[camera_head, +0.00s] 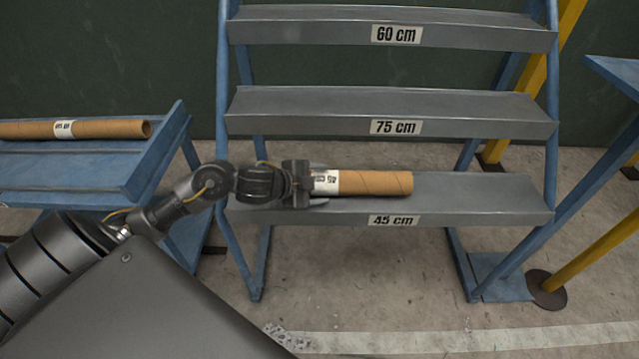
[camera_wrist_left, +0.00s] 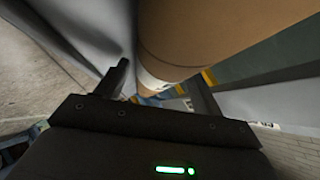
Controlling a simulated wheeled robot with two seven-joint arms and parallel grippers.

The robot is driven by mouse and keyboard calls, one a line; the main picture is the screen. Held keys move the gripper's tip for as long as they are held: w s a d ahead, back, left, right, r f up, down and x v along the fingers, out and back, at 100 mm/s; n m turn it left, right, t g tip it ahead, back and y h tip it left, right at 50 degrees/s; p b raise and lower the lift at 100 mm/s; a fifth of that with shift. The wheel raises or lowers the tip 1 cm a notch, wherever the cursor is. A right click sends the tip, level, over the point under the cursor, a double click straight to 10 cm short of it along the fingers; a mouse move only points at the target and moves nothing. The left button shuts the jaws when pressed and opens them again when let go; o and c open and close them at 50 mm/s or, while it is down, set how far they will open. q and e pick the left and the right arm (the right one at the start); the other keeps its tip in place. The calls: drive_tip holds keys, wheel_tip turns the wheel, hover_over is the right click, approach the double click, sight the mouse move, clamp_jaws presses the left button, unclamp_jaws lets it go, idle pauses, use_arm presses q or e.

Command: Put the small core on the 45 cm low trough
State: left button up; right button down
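The small core (camera_head: 375,183), a short brown cardboard tube with a white label, lies lengthwise along the 45 cm low trough (camera_head: 480,202) in the head view. It appears to rest in the trough's left and middle part. My left gripper (camera_head: 318,185) is at the core's left, labelled end. Its fingers are spread apart, one behind and one in front of the core. In the left wrist view, the core (camera_wrist_left: 205,35) passes between the open fingers (camera_wrist_left: 160,85), with a gap showing at the left finger. My right gripper is not in view.
Above are the 75 cm trough (camera_head: 300,112) and the 60 cm trough (camera_head: 300,32), both empty where seen. A blue cart (camera_head: 75,170) at left bears a longer core (camera_head: 105,129). Blue and yellow posts stand at right. The low trough's right end is bare.

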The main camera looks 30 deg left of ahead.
use_arm(q)
drive_tip(key=shift+r, duration=0.1)
drive_tip(key=shift+s+a+r, duration=0.1)
drive_tip(key=shift+s+r, duration=0.05)
drive_tip(key=shift+s, duration=0.1)
drive_tip(key=p+v, duration=0.2)
drive_tip(key=v, duration=0.9)
drive_tip(key=shift+s, duration=0.15)
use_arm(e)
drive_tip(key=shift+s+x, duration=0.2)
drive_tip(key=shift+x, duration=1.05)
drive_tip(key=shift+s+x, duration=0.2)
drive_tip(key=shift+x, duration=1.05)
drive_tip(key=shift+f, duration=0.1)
